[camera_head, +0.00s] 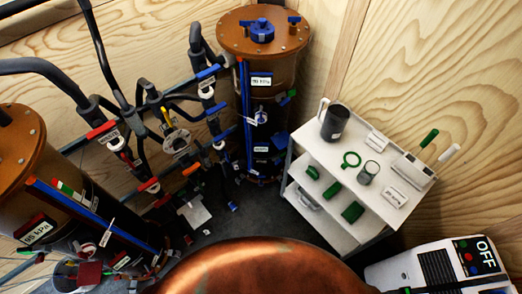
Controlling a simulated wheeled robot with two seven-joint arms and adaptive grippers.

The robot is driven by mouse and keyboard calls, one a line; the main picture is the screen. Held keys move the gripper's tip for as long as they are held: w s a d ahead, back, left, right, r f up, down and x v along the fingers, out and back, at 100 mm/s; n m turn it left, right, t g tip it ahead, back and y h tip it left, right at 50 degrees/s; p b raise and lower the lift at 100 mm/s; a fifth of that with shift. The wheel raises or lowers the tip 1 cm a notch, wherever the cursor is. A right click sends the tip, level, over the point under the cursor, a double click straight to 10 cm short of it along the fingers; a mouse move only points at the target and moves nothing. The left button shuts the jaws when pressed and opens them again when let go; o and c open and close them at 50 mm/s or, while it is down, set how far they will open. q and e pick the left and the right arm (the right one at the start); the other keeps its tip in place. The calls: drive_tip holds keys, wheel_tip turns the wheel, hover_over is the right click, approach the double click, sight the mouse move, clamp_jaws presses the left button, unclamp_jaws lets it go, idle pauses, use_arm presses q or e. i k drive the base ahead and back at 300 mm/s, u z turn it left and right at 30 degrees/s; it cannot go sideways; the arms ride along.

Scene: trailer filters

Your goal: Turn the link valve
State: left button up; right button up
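Several small valves with coloured handles sit on a network of dark pipes between two tanks. I see a red-handled valve (101,131), a blue-handled valve (208,73), a second blue-handled valve (216,109) and a lower red-handled valve (149,185). A round fitting with a yellow part (177,141) is in the middle of the pipes. The white labels on the valves are too small to read, so I cannot tell which is the link valve. Neither of my grippers shows in the head view.
A brown-topped tank (20,150) stands at the left and another (262,38) at the back. A white shelf cart (345,160) holds a dark mug (335,122) and green items. A white machine (437,268) reads OFF. A copper-coloured rounded surface (265,268) blocks the bottom middle.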

sight(165, 114)
drive_tip(key=u, duration=0.25)
drive_tip(key=k, duration=0.6)
drive_tip(key=u, duration=0.55)
drive_tip(key=k, duration=0.6)
drive_tip(key=u, duration=0.05)
drive_tip(key=i, duration=0.7)
drive_tip(key=u, duration=0.4)
